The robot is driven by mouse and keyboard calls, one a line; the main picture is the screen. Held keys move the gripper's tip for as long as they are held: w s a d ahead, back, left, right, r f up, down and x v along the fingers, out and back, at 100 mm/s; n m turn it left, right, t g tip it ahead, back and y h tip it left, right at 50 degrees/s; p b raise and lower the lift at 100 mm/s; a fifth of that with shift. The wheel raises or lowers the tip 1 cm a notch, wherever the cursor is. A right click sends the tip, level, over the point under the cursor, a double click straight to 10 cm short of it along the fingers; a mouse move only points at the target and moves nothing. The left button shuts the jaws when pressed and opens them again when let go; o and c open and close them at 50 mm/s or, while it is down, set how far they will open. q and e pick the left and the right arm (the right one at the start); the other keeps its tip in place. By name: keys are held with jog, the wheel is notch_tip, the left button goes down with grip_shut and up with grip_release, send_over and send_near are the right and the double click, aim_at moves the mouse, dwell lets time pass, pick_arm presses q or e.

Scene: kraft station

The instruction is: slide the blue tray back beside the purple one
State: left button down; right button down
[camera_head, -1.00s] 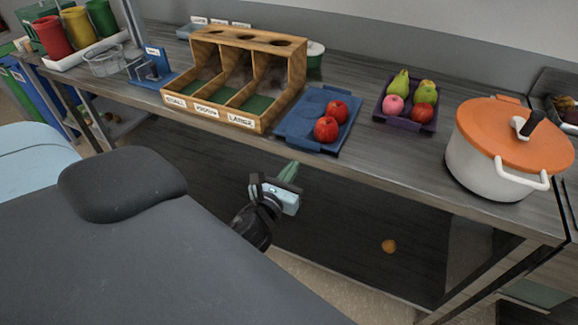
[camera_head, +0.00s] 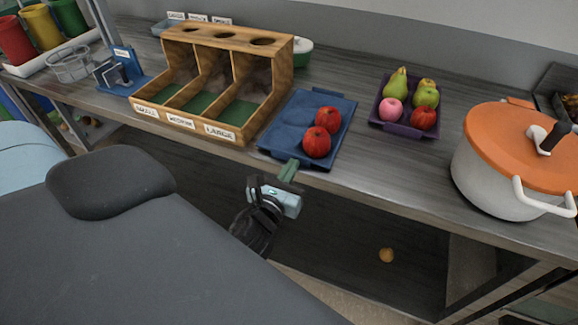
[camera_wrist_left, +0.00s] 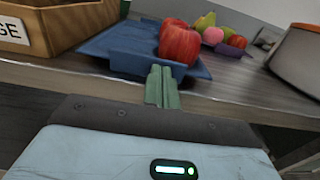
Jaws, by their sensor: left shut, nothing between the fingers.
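The blue tray (camera_head: 283,137) lies on the grey table at its front edge, right of the wooden sorter, with two red apples (camera_head: 322,131) on its right half. The purple tray (camera_head: 384,124) lies farther right and back, with a gap of bare table between the two. It holds pears and other fruit. My left gripper (camera_head: 289,171) is shut and empty, its green fingertips at the blue tray's front edge. In the left wrist view the fingertips (camera_wrist_left: 162,87) are just before the blue tray (camera_wrist_left: 127,54); I cannot tell whether they touch. My right gripper is out of view.
A wooden sorter (camera_head: 216,131) with labelled bays stands close left of the blue tray. A white pot (camera_head: 490,178) with an orange lid stands right of the purple tray. An orange fruit (camera_head: 386,255) lies below the table.

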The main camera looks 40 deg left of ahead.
pick_arm(q)
jog(key=shift+w, duration=0.15)
jog(key=shift+r, duration=0.1)
jog(key=shift+p+x, duration=0.35)
jog(key=shift+x, duration=0.85)
jog(key=shift+w+a, duration=0.15)
jog(key=shift+w, duration=0.4)
jog(key=shift+s, duration=0.15)
